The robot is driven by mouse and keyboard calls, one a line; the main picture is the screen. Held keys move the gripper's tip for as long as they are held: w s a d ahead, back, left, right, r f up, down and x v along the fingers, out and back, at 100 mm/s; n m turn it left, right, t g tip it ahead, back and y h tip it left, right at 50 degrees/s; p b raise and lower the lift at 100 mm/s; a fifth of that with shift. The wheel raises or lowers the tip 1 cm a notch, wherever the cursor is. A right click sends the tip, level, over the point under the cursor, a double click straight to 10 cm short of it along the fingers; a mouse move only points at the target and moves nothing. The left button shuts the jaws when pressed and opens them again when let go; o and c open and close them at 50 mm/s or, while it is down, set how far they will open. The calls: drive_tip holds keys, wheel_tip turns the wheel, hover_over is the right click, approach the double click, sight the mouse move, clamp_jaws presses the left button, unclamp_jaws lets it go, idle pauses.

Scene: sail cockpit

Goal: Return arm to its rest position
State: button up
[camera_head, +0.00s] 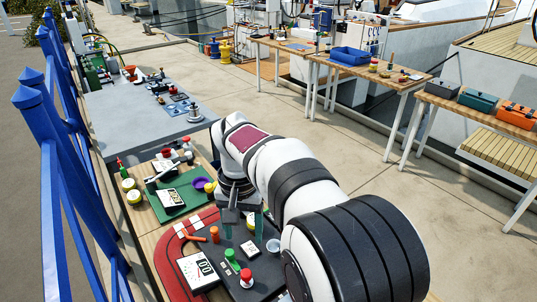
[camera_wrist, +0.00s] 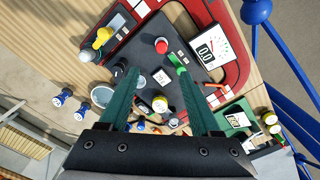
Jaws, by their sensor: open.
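My gripper (camera_head: 242,217) hangs over the front work bench at the end of my bent white arm, its green fingers pointing down. In the wrist view my gripper (camera_wrist: 160,78) has its two green fingers spread wide, with nothing held between them. Below it lies a dark grey panel (camera_wrist: 150,27), with a red-capped item (camera_wrist: 161,46), a green item (camera_wrist: 175,62) and a small white square (camera_wrist: 161,77). The fingers look above the panel; whether they touch anything is hard to tell. My arm hides part of the bench in the head view.
A white meter (camera_head: 197,271) stands by the panel's left edge. Behind it lies a green mat (camera_head: 180,201) with a purple bowl (camera_head: 202,183). A grey table (camera_head: 140,122) stands farther back. Blue fence posts (camera_head: 62,135) line the left. The concrete floor (camera_head: 300,125) right of the arm is clear.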

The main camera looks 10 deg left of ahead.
drive_tip(key=s+d+r+m+y, duration=0.1)
drive_tip(key=s+d+r+m, duration=0.25)
drive_tip(key=s+d, duration=1)
drive_tip(key=s+d+f+m, duration=0.1)
drive_tip(key=s+d+f, duration=0.1)
drive_tip(key=s, duration=0.3)
drive_tip(key=s+d+f+m, duration=0.1)
drive_tip(key=s+d+f, duration=0.1)
drive_tip(key=s, duration=0.4)
drive_tip(key=shift+s+d+y, duration=0.15)
drive_tip(key=shift+y, duration=0.25)
